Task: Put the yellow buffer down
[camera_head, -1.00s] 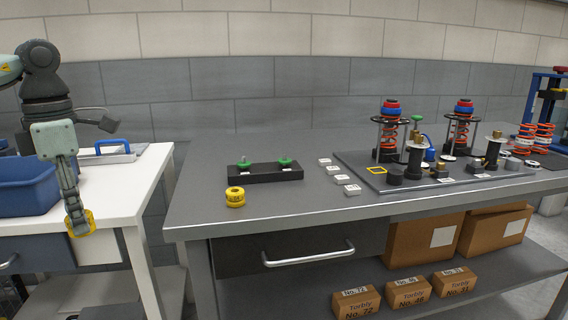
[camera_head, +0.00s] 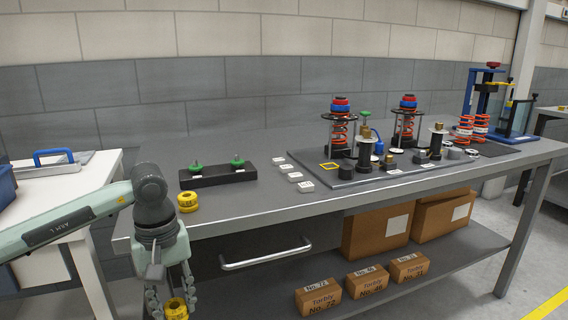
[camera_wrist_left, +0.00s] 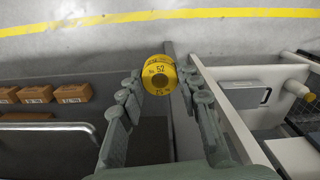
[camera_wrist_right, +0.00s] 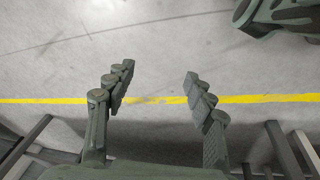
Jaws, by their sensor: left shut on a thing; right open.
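The yellow buffer (camera_wrist_left: 159,74), marked 52, is between the fingers of my left gripper (camera_wrist_left: 160,88). In the head view the held buffer (camera_head: 176,308) is at the bottom edge, with my left gripper (camera_head: 172,300) shut on it in front of the grey workbench, below the level of its top. A second yellow buffer (camera_head: 187,202) stands on the workbench's left front part, near the black block. My right gripper (camera_wrist_right: 155,95) is open and empty above the floor in the right wrist view; it is not in the head view.
The grey workbench (camera_head: 240,204) has free room at its front left. A black block with green knobs (camera_head: 218,174), several white labels (camera_head: 294,176) and a dark plate with spring assemblies (camera_head: 345,178) stand on it. A white table (camera_head: 92,178) is at the left.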

